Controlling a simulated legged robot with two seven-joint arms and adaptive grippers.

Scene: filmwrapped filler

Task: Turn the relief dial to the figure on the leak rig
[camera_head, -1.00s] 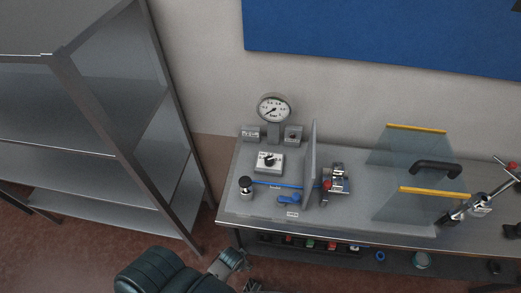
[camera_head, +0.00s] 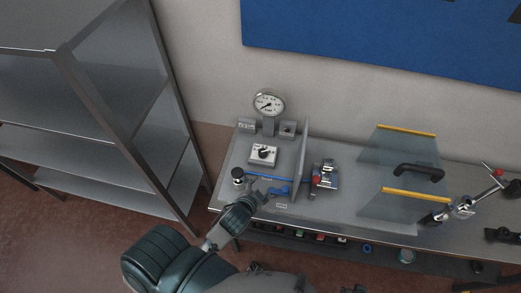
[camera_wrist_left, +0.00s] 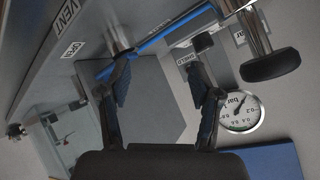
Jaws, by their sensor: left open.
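The relief dial (camera_head: 264,152), a dark knob with a pointer on a pale box, sits on the leak rig's grey bench plate below a round gauge (camera_head: 268,102). My left gripper (camera_head: 264,196) is low over the plate's front edge, in front of the dial and apart from it. In the left wrist view the gripper (camera_wrist_left: 160,90) is open, with nothing between its fingers. That view also shows the gauge (camera_wrist_left: 240,112) beyond the right finger. A small plate (camera_head: 246,125) stands left of the gauge; its figure is too small to read. My right gripper is not in view.
A blue lever (camera_head: 279,191) is close beside the gripper. An upright panel (camera_head: 301,160) stands right of the dial. A clear guard (camera_head: 398,150) stands farther right.

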